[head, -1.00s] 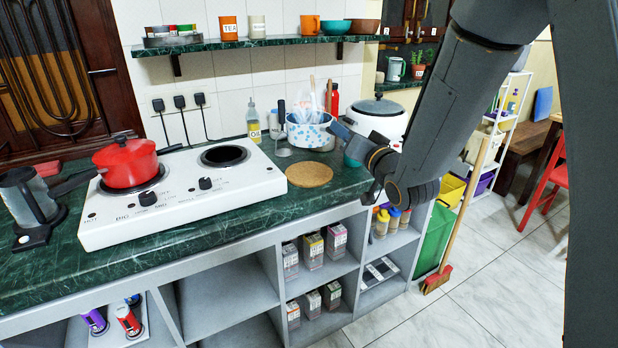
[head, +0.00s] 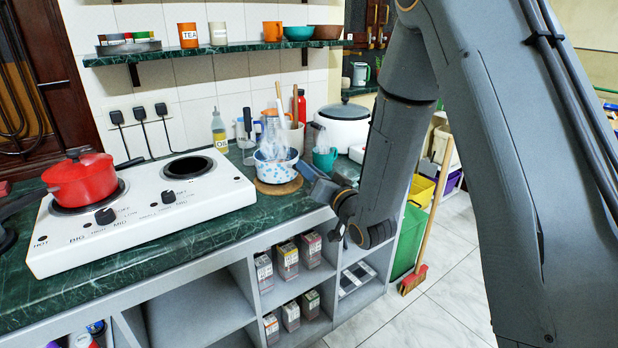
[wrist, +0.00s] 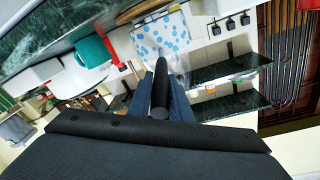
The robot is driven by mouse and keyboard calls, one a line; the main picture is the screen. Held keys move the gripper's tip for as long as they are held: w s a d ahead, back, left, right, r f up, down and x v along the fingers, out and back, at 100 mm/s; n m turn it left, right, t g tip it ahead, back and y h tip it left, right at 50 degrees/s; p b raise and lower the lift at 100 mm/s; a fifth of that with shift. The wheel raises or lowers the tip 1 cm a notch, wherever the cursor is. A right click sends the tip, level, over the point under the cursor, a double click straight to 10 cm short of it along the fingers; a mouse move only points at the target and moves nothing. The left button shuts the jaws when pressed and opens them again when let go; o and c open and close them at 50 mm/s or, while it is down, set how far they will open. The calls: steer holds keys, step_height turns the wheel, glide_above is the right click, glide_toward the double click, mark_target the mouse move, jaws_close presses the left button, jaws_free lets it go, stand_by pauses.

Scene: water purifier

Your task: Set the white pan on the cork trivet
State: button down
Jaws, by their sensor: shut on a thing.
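The white pan (head: 275,168) has blue spots and steam rising from it. In the head view it is upright over the cork trivet (head: 278,189), whose rim shows around the pan's base. I cannot tell for sure whether the pan rests on the trivet or hangs just above it. My gripper (head: 316,186) is at the pan's right front, shut on its dark handle (wrist: 160,90). The wrist view shows the handle between the fingers and the spotted pan (wrist: 160,37) beyond. The trivet is not visible there.
A white hob (head: 140,215) with a red pot (head: 80,180) stands left of the trivet. A teal mug (head: 325,160) is close on the right, with a white cooker (head: 343,125) behind. An oil bottle (head: 219,133) and a utensil holder (head: 293,138) stand at the back.

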steer(key=shift+f, duration=1.1)
steer(key=c, duration=1.6)
jaws_free()
steer(key=b+v, duration=0.1)
steer(key=v, duration=1.1)
